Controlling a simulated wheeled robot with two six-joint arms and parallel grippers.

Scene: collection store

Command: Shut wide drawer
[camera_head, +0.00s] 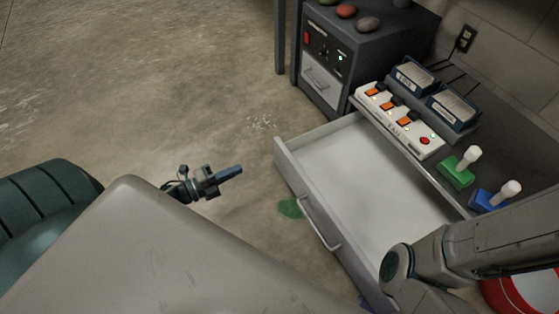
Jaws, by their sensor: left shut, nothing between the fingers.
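The wide drawer (350,165) is pulled far out of the dark cabinet on the right, and the part of its white inside that shows is empty. Its front panel faces left and carries a pale bar handle (321,226). My left gripper (233,172) is shut and empty, to the left of the drawer front and apart from it. My right arm (440,258) crosses the lower right and hides the drawer's near corner. My right gripper does not show clearly; I cannot tell what a small blue patch at the bottom edge is.
On the cabinet top are a white switch panel (395,120), two dark trays (452,108), and a green (457,174) and a blue (487,200) block with white knobs. A small dark cabinet (322,92) stands behind. A green patch (290,208) marks the otherwise open floor.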

